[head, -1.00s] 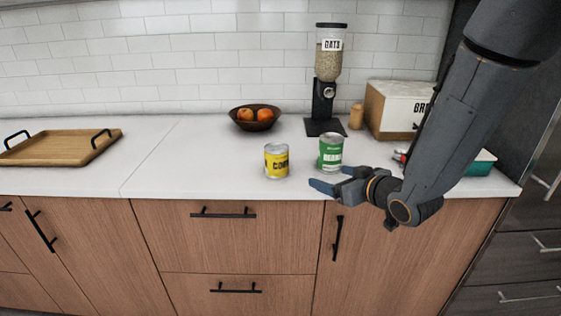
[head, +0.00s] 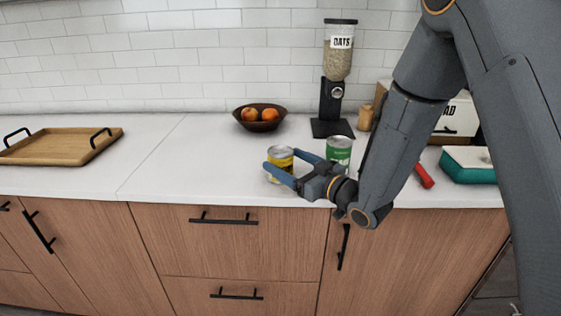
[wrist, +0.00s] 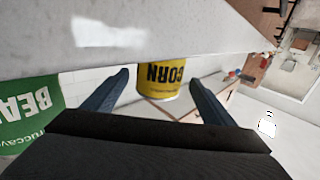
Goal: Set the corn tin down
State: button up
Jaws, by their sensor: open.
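The yellow corn tin (head: 281,157) stands upright on the white counter (head: 205,170), near its front edge. My gripper (head: 284,160) is open, with its fingers reaching around the tin's two sides. In the wrist view the corn tin (wrist: 163,79) shows upside down between the spread fingers (wrist: 160,78). I cannot tell whether a finger touches it. A finger hides part of the tin in the head view.
A green tin (head: 339,151) stands just right of the corn tin; it also shows in the wrist view (wrist: 28,112). A fruit bowl (head: 259,119) and an oats dispenser (head: 335,80) stand behind. A wooden tray (head: 62,147) lies at left, with clear counter between.

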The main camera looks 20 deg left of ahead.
jog(key=shift+w+a, duration=0.35)
jog(key=shift+a, duration=0.1)
jog(key=c, duration=1.3)
jog(key=shift+c, duration=1.2)
jog(key=shift+r, duration=0.1)
